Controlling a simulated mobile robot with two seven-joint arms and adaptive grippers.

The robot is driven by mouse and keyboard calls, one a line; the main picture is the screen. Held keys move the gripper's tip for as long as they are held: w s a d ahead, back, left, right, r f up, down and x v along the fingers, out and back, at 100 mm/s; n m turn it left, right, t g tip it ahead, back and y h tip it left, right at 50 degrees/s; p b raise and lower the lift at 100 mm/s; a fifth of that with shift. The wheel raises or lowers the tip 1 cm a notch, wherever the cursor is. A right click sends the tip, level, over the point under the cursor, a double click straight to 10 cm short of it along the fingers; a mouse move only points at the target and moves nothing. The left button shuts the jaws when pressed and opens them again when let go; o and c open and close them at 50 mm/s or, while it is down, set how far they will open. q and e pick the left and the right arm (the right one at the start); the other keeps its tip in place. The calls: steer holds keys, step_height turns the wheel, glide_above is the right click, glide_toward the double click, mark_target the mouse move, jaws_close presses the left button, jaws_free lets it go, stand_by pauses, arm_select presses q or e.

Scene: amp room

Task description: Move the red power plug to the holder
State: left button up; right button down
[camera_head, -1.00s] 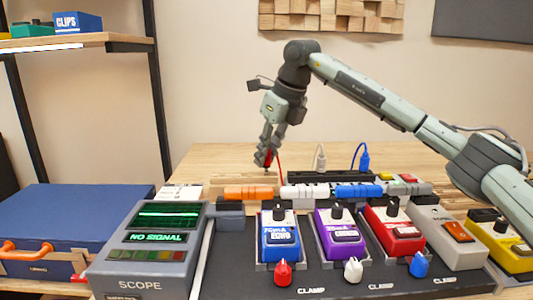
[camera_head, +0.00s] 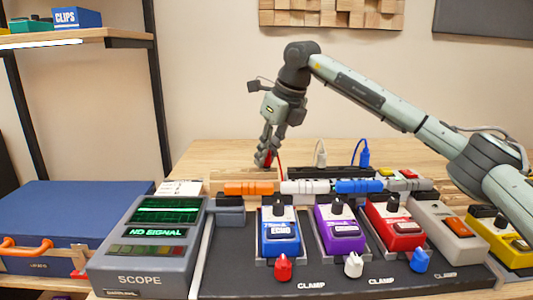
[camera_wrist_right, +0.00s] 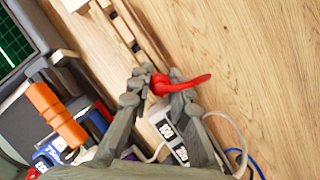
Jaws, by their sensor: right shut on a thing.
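My right gripper (camera_head: 264,160) is shut on the red power plug (camera_head: 269,158) above the back of the table. In the right wrist view the red plug (camera_wrist_right: 160,85) sits between the fingertips (camera_wrist_right: 159,84), with its red cable trailing right. The wooden holder (camera_head: 232,176), a low slotted strip, lies below and left of the gripper. In the right wrist view the holder (camera_wrist_right: 125,30) runs diagonally above the fingers, apart from the plug. The fingers partly hide the plug. My left gripper is not in view.
A black power strip (camera_head: 318,173) with a white plug (camera_head: 320,153) and a blue plug (camera_head: 363,152) stands right of the gripper. An orange block (camera_head: 249,188), pedals and a scope (camera_head: 150,245) are in front. Bare wood lies behind the holder.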

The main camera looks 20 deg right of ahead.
steer(key=shift+f, duration=0.2)
stand_by(0.6)
steer(key=c, duration=1)
jaws_free()
steer(key=shift+o, duration=0.2)
steer(key=shift+r, duration=0.1)
steer(key=shift+r+p, duration=2.8)
steer(key=shift+r, duration=0.65)
steer(key=shift+f, duration=0.1)
